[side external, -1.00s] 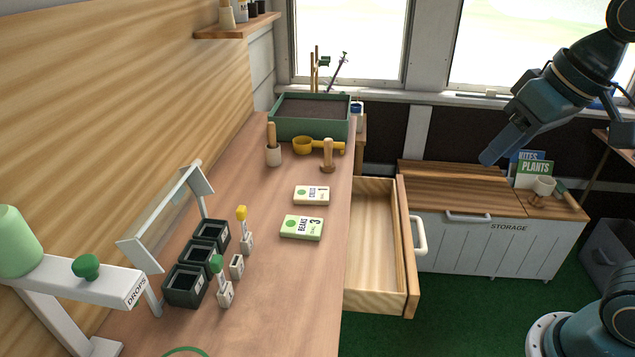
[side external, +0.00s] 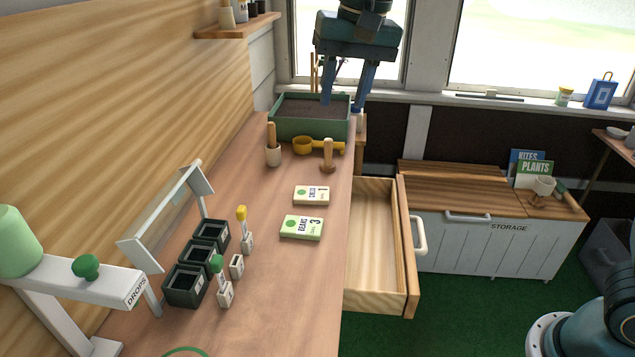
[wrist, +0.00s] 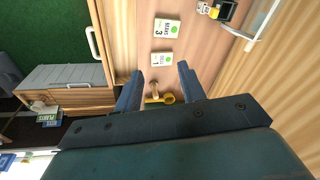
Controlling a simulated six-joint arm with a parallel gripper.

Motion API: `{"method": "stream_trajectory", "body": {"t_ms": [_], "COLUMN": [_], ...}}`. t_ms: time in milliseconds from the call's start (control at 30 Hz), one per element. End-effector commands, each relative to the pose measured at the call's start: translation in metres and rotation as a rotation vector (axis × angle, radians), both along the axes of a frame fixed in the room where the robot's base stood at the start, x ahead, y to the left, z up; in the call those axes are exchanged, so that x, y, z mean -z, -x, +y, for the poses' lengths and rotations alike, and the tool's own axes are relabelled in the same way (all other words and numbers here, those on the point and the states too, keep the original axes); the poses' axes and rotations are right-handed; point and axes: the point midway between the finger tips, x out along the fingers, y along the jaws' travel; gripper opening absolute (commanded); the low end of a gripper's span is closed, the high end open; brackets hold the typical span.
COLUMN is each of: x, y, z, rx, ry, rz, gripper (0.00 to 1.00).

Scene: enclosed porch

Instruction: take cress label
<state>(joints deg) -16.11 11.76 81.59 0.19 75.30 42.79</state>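A small pale card with a green mark, a 1 and small print that seems to read cress (side external: 311,195) lies flat on the bench. It also shows in the wrist view (wrist: 162,58), between and just beyond my fingertips. A similar card marked BEANS 3 (side external: 302,227) lies nearer the camera, and it also shows in the wrist view (wrist: 166,28). My gripper (side external: 342,104) is open and empty, high at the far end of the bench, in front of the planter. Its two spread fingers (wrist: 160,70) show in the wrist view. It touches neither card.
An open drawer (side external: 409,250) juts out right of the cards. A green planter (side external: 290,128), yellow scoop (side external: 303,145) and wooden-handled tool (side external: 328,158) stand at the far end. Dark pots (side external: 187,287) and small holders with yellow and green tops (side external: 242,213) stand at left.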

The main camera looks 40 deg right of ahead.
Motion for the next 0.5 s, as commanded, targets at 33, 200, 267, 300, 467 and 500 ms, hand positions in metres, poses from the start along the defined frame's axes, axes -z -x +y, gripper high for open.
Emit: {"method": "stream_trajectory", "body": {"t_ms": [33, 200, 267, 300, 467, 500], "x": [0.005, 0.019, 0.025, 0.030, 0.050, 0.056], "y": [-0.010, -0.039, -0.048, -0.053, -0.073, -0.078], "z": [0.009, 0.038, 0.048, 0.055, 0.084, 0.091], "rx": [0.013, 0.075, 0.097, 0.112, 0.171, 0.186], "ry": [-0.001, -0.005, -0.005, -0.006, -0.001, 0.001], "rz": [0.015, 0.056, 0.072, 0.080, 0.119, 0.128], "gripper": [0.40, 0.40, 0.40, 0.40, 0.40, 0.40]}}
